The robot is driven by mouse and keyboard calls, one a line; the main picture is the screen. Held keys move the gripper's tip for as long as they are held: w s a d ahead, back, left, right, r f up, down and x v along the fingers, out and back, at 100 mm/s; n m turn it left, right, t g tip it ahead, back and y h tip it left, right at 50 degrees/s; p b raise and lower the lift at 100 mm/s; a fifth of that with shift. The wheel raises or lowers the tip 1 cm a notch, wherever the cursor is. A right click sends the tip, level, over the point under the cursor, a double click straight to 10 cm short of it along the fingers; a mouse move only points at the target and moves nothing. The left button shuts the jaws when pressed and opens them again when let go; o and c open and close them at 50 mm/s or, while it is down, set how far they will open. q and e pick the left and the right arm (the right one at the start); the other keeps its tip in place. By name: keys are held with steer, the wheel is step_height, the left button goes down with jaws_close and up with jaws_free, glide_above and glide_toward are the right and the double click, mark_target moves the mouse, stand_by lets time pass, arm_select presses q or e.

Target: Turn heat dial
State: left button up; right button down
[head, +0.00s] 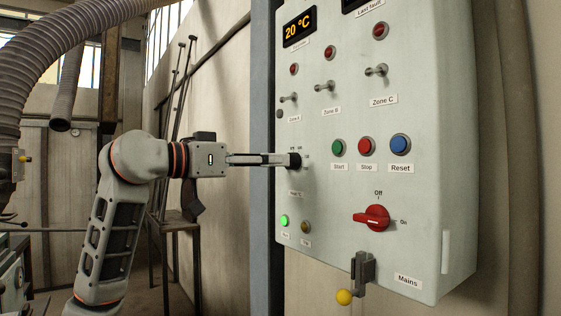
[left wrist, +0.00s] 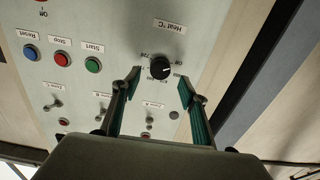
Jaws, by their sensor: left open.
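My left gripper (head: 280,160) comes in level from the left. In the left wrist view my left gripper (left wrist: 158,79) is open, with one finger on each side of the dial. Gaps show between both fingertips and the knob. The display (head: 299,27) reads 20 °C. My right gripper is not in view.
Three toggle switches sit above the dial. Green, red and blue buttons (head: 400,144) and a red mains switch (head: 373,217) are to its right. A green lamp (head: 285,220) is lit below. A lever with a yellow knob (head: 344,297) hangs under the panel.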

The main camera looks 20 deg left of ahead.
arm_select(q)
steer(key=v, duration=0.8)
